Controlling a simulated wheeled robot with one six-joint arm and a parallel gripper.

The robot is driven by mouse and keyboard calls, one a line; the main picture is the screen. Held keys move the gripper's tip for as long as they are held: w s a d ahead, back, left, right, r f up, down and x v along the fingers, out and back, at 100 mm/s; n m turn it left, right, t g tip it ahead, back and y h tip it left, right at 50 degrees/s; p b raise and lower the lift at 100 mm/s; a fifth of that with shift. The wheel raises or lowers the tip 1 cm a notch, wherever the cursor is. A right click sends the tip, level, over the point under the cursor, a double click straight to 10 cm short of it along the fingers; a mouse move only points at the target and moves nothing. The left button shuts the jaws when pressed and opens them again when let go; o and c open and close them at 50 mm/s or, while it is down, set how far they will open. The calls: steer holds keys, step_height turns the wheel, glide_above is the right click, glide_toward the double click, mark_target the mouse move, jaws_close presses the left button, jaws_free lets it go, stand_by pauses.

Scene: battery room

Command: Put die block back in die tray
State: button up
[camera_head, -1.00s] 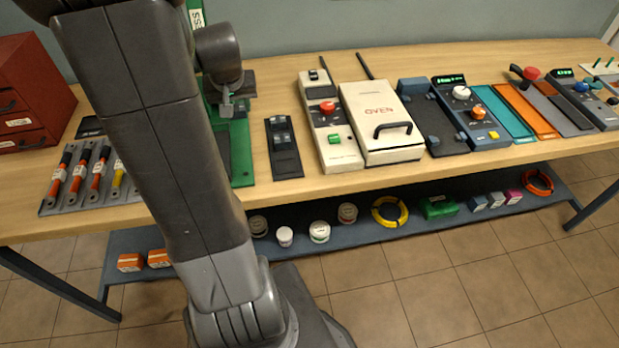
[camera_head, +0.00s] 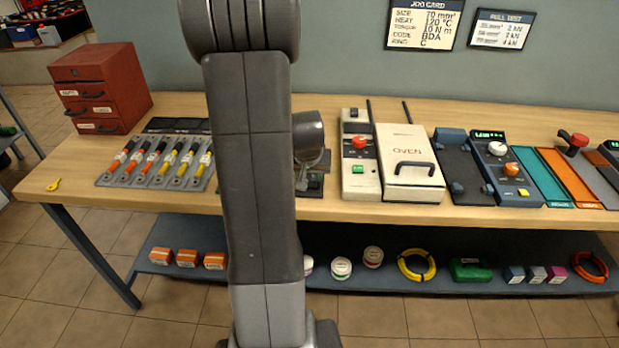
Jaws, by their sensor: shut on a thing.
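My gripper (camera_head: 302,183) points down over the bench, just left of the oven's control box. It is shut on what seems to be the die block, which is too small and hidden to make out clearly. The dark die tray (camera_head: 315,187) shows only in part, behind and beside my gripper. My arm hides its left side and most of its contents. I cannot tell whether the held block touches the tray.
The oven (camera_head: 408,150) and its control box (camera_head: 358,165) stand close on the right. A rack of orange and yellow tools (camera_head: 155,162) and a red drawer cabinet (camera_head: 98,88) are on the left. The press is hidden behind my arm.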

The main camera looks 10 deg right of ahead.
steer(key=shift+f, duration=0.45)
steer(key=shift+f, duration=0.1)
steer(key=o, duration=1.2)
steer(key=shift+c, duration=0.2)
steer(key=shift+s+r, duration=0.1)
steer(key=shift+r, duration=0.4)
steer(key=v, duration=1.1)
steer(key=shift+s, duration=0.2)
